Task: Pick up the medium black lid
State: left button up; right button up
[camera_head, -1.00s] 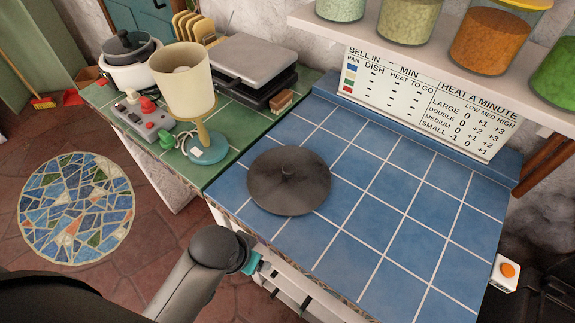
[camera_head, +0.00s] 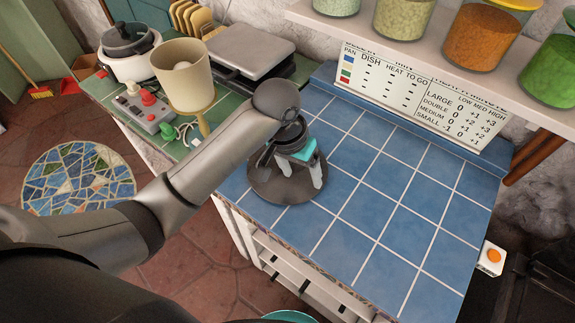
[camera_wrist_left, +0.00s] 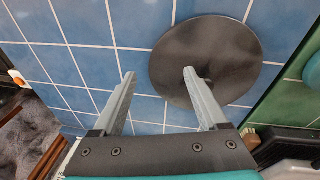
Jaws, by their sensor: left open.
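The black lid (camera_head: 267,190), a dark round disc, lies flat on the blue tiled counter, partly covered by my left gripper in the head view. My left gripper (camera_head: 302,180) is open, pointing down over the right part of the lid. In the left wrist view the lid (camera_wrist_left: 225,45) shows at upper right. There my left gripper (camera_wrist_left: 160,74) has one fingertip over the lid beside its knob and the other over bare tile. The knob is partly hidden by that finger and is not between the two fingers. My right gripper is not in view.
The blue tile (camera_head: 400,210) to the right is clear. A lamp (camera_head: 185,75), a control box (camera_head: 148,110) and a grey grill (camera_head: 250,50) stand on the green counter at left. A shelf with jars (camera_head: 490,40) runs above the back edge, over a cooking chart (camera_head: 420,95).

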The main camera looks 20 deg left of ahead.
pick_arm(q)
jog(key=w+a+r+n+g+y, duration=0.1)
jog(key=w+a+r+n+y, duration=0.1)
jog(key=w+a+r, duration=0.45)
jog(key=f, duration=0.2)
jog(key=d+f, duration=0.1)
jog(key=f, duration=0.3)
jog(key=shift+d+f+b, duration=0.2)
jog(key=shift+d+b, duration=0.05)
jog(key=shift+b, duration=0.1)
jog(key=shift+w+d+f+b, duration=0.1)
jog(key=shift+f+b, duration=0.1)
jog(key=shift+f, duration=1.3)
jog(key=shift+w+f+b, duration=0.1)
jog(key=shift+f+b, duration=0.1)
jog(key=shift+f, duration=1.3)
jog(key=shift+c, duration=0.2)
grip_shut()
